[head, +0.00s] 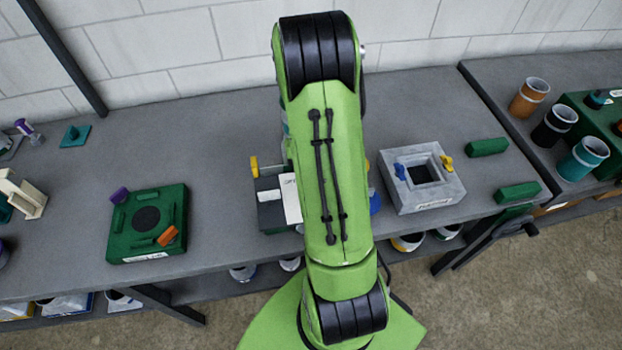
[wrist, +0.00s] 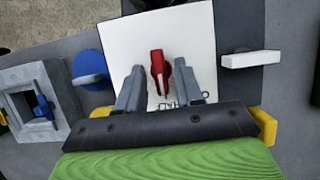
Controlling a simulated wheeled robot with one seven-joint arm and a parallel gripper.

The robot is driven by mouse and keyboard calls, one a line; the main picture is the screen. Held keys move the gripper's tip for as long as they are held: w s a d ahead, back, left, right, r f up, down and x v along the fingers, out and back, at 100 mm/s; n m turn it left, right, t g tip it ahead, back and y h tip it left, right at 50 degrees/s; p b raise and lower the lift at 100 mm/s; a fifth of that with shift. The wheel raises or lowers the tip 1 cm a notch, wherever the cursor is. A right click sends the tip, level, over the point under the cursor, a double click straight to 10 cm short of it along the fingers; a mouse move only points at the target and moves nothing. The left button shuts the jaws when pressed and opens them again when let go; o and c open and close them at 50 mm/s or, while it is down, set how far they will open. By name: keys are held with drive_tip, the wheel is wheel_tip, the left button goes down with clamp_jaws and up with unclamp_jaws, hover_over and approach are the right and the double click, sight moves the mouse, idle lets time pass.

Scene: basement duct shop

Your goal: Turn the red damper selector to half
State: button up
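The red damper selector (wrist: 158,68) stands on a white plate (wrist: 196,36) in the wrist view. It points roughly up and down in that picture, with dark lettering on the plate near its lower end. My gripper (wrist: 159,77) is open, one grey finger on each side of the selector with a gap to each; I cannot tell how deep the fingertips reach. In the head view my arm hides the selector and gripper. Only the left edge of the white plate (head: 291,198) shows there, on a dark box (head: 270,216).
A blue round knob with a grey handle (wrist: 88,70) is left of the plate in the wrist view, and a white handle (wrist: 250,59) is right. In the head view, a grey square-opening block (head: 425,198) stands right and a green fixture (head: 180,222) left on the bench (head: 222,130).

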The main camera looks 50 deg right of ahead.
drive_tip(key=p+v, duration=0.2)
drive_tip(key=v, duration=1.3)
drive_tip(key=shift+w+d+r, duration=0.15)
drive_tip(key=shift+r, duration=0.15)
drive_tip(key=s+a+r+n+t+h, duration=0.1)
drive_tip(key=s+a+r+n+t, duration=0.15)
drive_tip(key=a, duration=0.45)
drive_tip(key=s+a+r+n+t+h, duration=0.1)
drive_tip(key=s+a+r+t, duration=0.1)
drive_tip(key=a+r, duration=0.35)
drive_tip(key=s+a+f+n+t, duration=0.1)
drive_tip(key=s+a, duration=0.1)
drive_tip(key=s+a+n+t, duration=0.1)
drive_tip(key=s+a+t, duration=0.1)
drive_tip(key=s+a, duration=0.1)
drive_tip(key=s+a+f+n+t+b, duration=0.1)
drive_tip(key=s+a, duration=0.2)
drive_tip(key=shift+a+f+t, duration=0.25)
drive_tip(key=shift+f+t, duration=0.1)
